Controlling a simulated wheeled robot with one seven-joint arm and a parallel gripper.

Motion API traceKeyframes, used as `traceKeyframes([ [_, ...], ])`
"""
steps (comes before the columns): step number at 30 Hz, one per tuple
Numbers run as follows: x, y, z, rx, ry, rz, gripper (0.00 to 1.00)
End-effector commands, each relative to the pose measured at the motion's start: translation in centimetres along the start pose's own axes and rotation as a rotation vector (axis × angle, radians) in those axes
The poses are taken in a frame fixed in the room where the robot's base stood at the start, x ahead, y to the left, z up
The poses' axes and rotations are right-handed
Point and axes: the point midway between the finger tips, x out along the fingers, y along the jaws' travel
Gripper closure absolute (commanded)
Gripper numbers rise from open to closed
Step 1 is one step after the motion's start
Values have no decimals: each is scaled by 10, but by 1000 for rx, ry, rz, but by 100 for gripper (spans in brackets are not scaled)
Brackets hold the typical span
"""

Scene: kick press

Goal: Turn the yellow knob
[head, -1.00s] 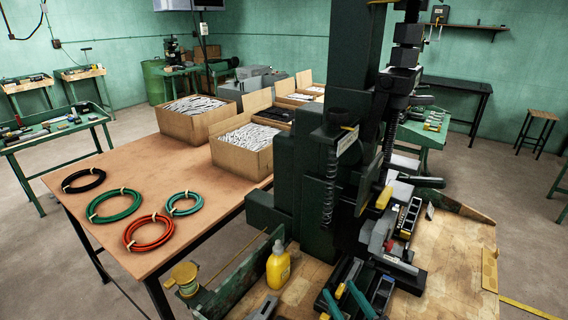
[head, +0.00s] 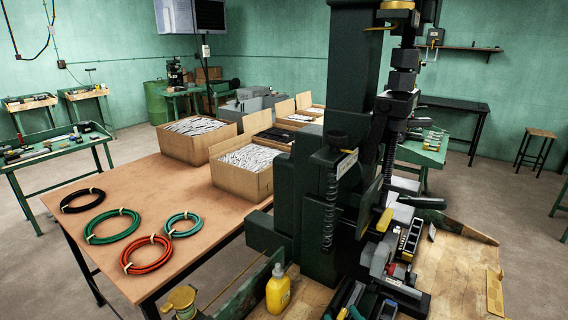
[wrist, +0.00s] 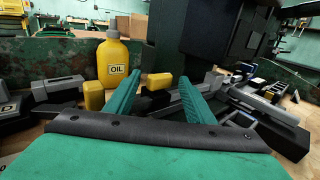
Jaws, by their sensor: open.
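My gripper (wrist: 158,82) shows in the wrist view as two teal fingers spread apart, with nothing held between them. A small yellow block-like piece (wrist: 158,80) shows beyond the gap between the fingertips, and another yellow piece (wrist: 94,96) is left of the left finger. I cannot tell which of these is the knob. In the head view, a yellow piece (head: 384,220) is on the front of the dark green press (head: 345,100), and another yellow part (head: 397,5) is at its top.
A yellow oil bottle (wrist: 113,62) stands left of the fingers; the head view also shows it (head: 278,291). Dark and grey tooling (wrist: 245,98) crowds the right. Coiled cables and open cartons (head: 240,170) lie on the table (head: 150,190) at left.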

Motion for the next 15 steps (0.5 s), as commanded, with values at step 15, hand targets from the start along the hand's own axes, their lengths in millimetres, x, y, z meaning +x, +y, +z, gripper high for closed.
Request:
traceKeyframes([
  [15,-36,0,0,1,0,-1,51],
])
